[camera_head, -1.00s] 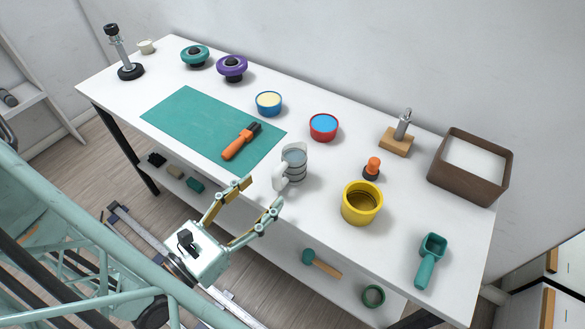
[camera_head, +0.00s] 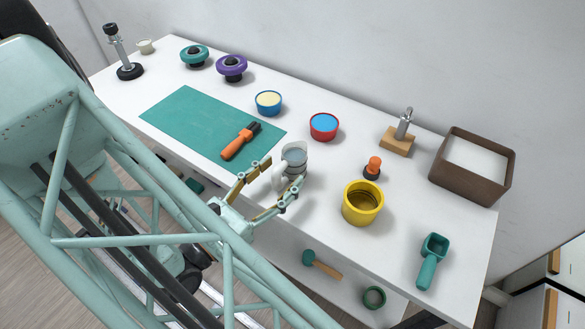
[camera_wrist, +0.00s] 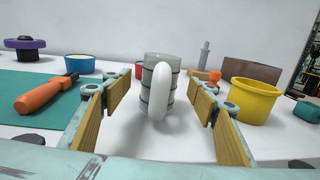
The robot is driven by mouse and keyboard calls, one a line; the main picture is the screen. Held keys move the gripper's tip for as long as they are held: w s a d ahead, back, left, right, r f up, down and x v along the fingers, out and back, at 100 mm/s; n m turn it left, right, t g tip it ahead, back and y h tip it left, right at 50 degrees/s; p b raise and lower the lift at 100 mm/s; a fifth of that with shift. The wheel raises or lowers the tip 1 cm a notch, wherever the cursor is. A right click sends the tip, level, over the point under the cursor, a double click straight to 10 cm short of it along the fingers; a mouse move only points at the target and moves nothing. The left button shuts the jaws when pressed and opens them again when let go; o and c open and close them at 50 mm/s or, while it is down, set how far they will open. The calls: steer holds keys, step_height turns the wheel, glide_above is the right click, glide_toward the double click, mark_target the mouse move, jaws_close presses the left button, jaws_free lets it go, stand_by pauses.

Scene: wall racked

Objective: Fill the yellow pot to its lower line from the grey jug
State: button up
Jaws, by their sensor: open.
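The grey jug (camera_head: 295,158) stands upright on the white table, a clear grey vessel with dark bands and a white handle. In the wrist view the jug (camera_wrist: 150,72) is straight ahead, its white handle (camera_wrist: 160,92) facing me. My gripper (camera_head: 284,170) is open, with its fingers around the handle's sides and not closed on it; in the wrist view the fingertips (camera_wrist: 160,84) flank the handle with gaps. The yellow pot (camera_head: 363,204) stands upright to the right of the jug, and it also shows in the wrist view (camera_wrist: 250,103). Its lower line cannot be made out.
An orange-topped stopper (camera_head: 373,167) stands between the jug and a wooden block (camera_head: 397,141). Red (camera_head: 324,128) and blue (camera_head: 268,104) bowls are behind. An orange-handled tool (camera_head: 238,143) lies on the green mat (camera_head: 190,122). A teal scoop (camera_head: 430,263) lies right of the pot.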

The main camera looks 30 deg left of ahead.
mark_target(286, 170)
steer(key=shift+w, duration=0.3)
steer(key=shift+w+d+f+b, duration=0.1)
steer(key=shift+w+b, duration=0.1)
steer(key=shift+w, duration=0.4)
steer(key=shift+w+d+f+b, duration=0.1)
steer(key=shift+w+b, duration=0.1)
steer(key=shift+w, duration=0.35)
steer(key=shift+w+d, duration=0.15)
steer(key=shift+w, duration=1.1)
steer(key=c, duration=1.1)
